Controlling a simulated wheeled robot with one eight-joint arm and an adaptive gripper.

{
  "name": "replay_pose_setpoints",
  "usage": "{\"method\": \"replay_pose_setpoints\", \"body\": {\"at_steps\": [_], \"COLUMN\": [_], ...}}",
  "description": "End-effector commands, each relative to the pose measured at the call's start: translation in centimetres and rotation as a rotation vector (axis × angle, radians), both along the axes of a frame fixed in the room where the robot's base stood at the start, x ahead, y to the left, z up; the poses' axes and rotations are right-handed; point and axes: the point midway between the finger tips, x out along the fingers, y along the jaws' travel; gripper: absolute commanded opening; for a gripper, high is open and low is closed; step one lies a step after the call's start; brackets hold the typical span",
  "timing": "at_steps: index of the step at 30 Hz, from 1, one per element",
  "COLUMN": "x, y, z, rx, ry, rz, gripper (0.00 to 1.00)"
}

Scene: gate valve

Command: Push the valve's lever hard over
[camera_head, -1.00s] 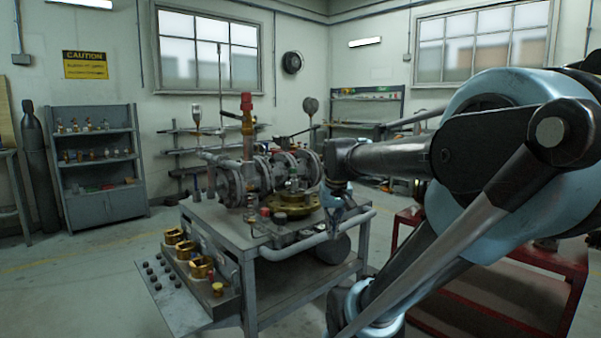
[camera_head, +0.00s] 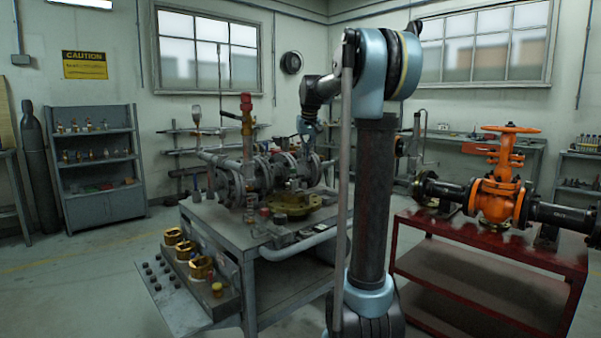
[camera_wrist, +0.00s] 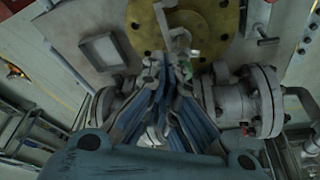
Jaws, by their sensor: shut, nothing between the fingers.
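A grey flanged valve and pipe assembly (camera_head: 250,178) stands on the grey workbench (camera_head: 215,215), with a tall red-topped fitting (camera_head: 246,112). A gold flange (camera_head: 290,203) lies at its front; it also shows in the wrist view (camera_wrist: 225,18). My gripper (camera_head: 308,127) hangs over the back right of the assembly. In the wrist view my gripper (camera_wrist: 168,68) has its blue fingers together and empty. A pale, narrow lever-like part (camera_wrist: 180,40) rises just beyond the fingertips. I cannot tell whether they touch it.
An orange valve (camera_head: 497,195) with a handwheel sits in a black pipe on the red table (camera_head: 470,240) at right. Brass parts (camera_head: 200,265) sit on the bench's front shelf. Grey flanged pipework (camera_wrist: 245,100) lies close beside my fingers. Open floor lies at front left.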

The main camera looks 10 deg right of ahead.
Motion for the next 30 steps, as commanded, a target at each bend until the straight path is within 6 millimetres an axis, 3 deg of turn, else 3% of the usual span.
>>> {"method": "replay_pose_setpoints", "body": {"at_steps": [3, 9, 17, 30], "x": [3.8, 7.5, 8.6, 10.8], "y": [0.6, 1.2, 1.4, 1.7], "z": [0.8, 1.3, 0.5, -6.1], "rx": [0.001, 0.002, 0.003, 0.003], "ry": [-0.008, -0.019, -0.021, -0.021], "rz": [0.006, 0.013, 0.014, 0.014], "gripper": [0.0, 0.0, 0.0, 0.0]}}
